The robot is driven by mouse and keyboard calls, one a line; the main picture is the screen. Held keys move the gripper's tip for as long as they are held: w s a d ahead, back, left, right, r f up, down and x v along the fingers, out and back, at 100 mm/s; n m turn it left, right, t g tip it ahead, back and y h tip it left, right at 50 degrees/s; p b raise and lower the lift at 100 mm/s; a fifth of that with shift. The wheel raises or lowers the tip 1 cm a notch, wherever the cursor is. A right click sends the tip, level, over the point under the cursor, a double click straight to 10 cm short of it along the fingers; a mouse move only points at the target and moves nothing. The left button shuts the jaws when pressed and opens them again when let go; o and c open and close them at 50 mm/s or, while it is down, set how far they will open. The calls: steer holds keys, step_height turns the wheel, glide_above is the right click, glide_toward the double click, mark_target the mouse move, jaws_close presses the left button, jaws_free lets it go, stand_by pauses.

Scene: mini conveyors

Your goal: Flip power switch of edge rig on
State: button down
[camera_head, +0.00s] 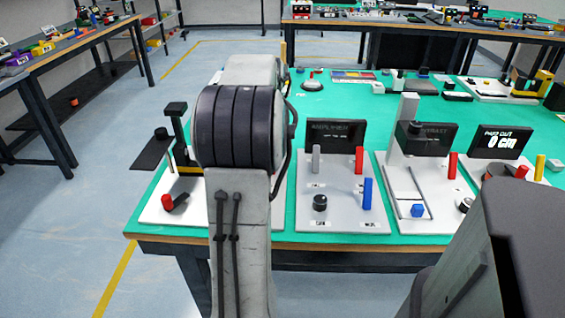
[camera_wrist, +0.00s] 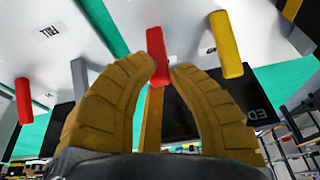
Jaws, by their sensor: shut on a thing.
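In the wrist view my gripper (camera_wrist: 163,68) has its two ribbed yellow-brown fingers closed around a red switch lever (camera_wrist: 156,45), which stands on a white panel. A yellow lever (camera_wrist: 226,45) stands just to the right. A black display (camera_wrist: 212,104) behind the fingers shows the letters "ED"; the rest is cut off or hidden. I cannot tell whether the switch is on or off. In the head view my arm blocks part of the table, and the gripper and its red lever cannot be made out.
A neighbouring white panel (camera_wrist: 52,38) marked "FALL" has a grey lever (camera_wrist: 79,76) and another red lever (camera_wrist: 23,101). In the head view several rigs with displays (camera_head: 425,140) and levers crowd the green table (camera_head: 285,100). Open floor (camera_head: 75,225) lies to the left.

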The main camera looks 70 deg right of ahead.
steer(key=h+b, duration=0.1)
steer(key=b, duration=0.1)
steer(key=a+f+b, duration=0.1)
steer(key=b, duration=0.1)
steer(key=shift+s+a+t+h, duration=0.2)
steer(key=shift+t+h, duration=0.1)
steer(key=shift+h, duration=0.1)
steer(key=h+b, duration=0.1)
steer(key=b, duration=0.1)
steer(key=a+h+b, duration=0.1)
steer(key=b, duration=0.2)
steer(key=t+h+b, duration=0.1)
steer(key=b, duration=0.2)
steer(key=shift+s+a+f, duration=0.25)
steer(key=shift+s+a, duration=0.1)
steer(key=shift+a, duration=0.05)
steer(key=b, duration=0.1)
steer(key=h+b, duration=0.1)
steer(key=shift+s+a+t+b, duration=0.1)
steer(key=shift+a+t+b, duration=0.2)
steer(key=shift+b, duration=0.1)
steer(key=shift+r+h, duration=0.15)
steer(key=shift+h, duration=0.15)
steer(key=c, duration=1.1)
jaws_free()
steer(key=shift+c, duration=0.2)
steer(key=shift+r, duration=0.1)
steer(key=v, duration=1.2)
